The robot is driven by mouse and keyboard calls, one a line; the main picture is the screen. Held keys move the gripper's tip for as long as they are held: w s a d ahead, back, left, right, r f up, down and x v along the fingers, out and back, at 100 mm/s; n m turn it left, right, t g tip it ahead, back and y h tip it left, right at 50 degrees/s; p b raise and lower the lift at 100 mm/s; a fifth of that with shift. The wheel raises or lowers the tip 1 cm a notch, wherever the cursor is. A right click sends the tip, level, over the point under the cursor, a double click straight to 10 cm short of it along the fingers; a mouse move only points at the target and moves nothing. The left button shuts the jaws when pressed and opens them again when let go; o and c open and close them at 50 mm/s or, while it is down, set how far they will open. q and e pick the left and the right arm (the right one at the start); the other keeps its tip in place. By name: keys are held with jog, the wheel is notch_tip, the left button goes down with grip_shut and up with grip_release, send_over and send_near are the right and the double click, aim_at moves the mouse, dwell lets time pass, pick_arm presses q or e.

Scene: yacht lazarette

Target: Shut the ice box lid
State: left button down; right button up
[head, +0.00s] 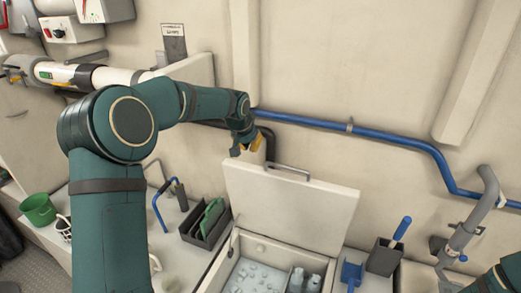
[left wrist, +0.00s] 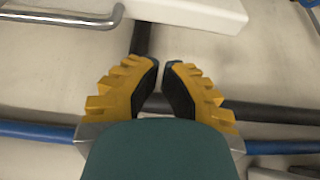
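The ice box (head: 228,262) stands at the bottom middle of the head view with its pale lid (head: 290,205) raised, tilted up toward the wall. A metal handle (head: 288,171) runs along the lid's upper edge. My left gripper (head: 246,146), with yellow fingers, is just above and behind the lid's upper left corner. In the left wrist view the fingers (left wrist: 161,65) are almost together, with a narrow empty gap. A pale slab, seemingly the lid's edge (left wrist: 195,10), and a metal bar, seemingly its handle (left wrist: 70,16), lie beyond the fingertips, apart from them. My right gripper is out of view.
A blue pipe (head: 375,135) runs along the wall behind the lid. A dark bin with green items (head: 207,220) stands left of the box; a dark bin (head: 383,257) and blue scoop (head: 351,274) stand right. Ice and bottles (head: 304,281) sit inside the box.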

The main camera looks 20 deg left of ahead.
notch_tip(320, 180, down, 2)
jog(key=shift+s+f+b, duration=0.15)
jog(key=shift+b, duration=0.95)
pick_arm(q)
jog(key=x, duration=0.9)
jog(key=shift+f, duration=0.4)
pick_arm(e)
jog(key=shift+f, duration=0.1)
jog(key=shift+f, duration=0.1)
